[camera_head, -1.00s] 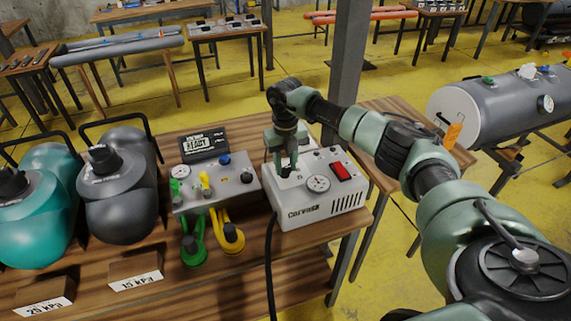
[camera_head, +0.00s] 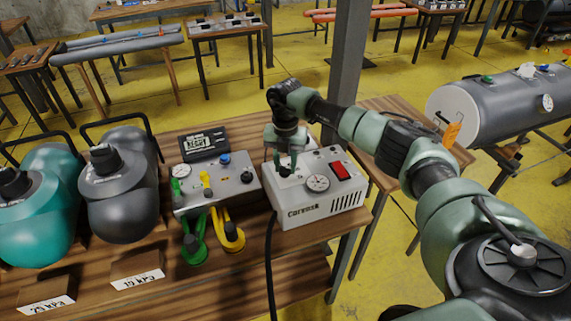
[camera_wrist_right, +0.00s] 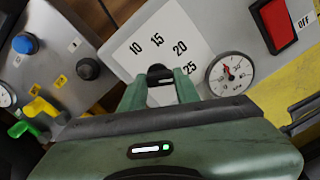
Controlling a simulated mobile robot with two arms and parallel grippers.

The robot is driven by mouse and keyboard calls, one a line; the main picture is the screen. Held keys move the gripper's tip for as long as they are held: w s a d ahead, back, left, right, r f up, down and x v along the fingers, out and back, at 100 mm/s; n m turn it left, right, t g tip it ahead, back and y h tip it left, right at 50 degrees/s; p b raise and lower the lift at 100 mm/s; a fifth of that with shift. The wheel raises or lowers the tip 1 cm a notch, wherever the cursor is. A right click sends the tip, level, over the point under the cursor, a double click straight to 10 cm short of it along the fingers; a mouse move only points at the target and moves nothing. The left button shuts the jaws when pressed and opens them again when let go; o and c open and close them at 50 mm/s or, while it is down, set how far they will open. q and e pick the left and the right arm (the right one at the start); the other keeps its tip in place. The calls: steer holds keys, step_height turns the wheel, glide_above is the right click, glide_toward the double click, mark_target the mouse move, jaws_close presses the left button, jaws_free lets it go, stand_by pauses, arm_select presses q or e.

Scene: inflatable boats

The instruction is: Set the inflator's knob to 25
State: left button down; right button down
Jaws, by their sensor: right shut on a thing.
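The inflator (camera_head: 318,194) is a white box on the wooden bench, with a round gauge (camera_head: 318,183) and a red switch (camera_head: 341,171) on top. Its dark knob (camera_wrist_right: 160,75) shows in the right wrist view beside a white scale plate marked 10, 15, 20 and 25. My right gripper (camera_head: 287,166) points down over the inflator's top, with its green fingers (camera_wrist_right: 160,88) shut on the knob, one on each side. The fingers hide much of the knob, and I cannot tell which number it points at. My left gripper is not in view.
Left of the inflator stands a grey valve box (camera_head: 216,184) with a blue knob, levers and green and yellow hoses. A dark display (camera_head: 205,145) sits behind it. Grey (camera_head: 118,195) and teal (camera_head: 40,230) tanks stand further left. A post (camera_head: 347,75) rises behind the inflator.

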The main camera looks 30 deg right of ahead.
mark_target(285, 167)
steer(key=shift+w+d+r, duration=0.1)
steer(key=shift+r, duration=0.05)
steer(key=c, duration=1)
jaws_free()
steer(key=shift+c, duration=0.2)
step_height(285, 167, up, 6)
steer(key=shift+r+b, duration=0.2)
steer(key=shift+b, duration=0.8)
steer(key=shift+r, duration=0.65)
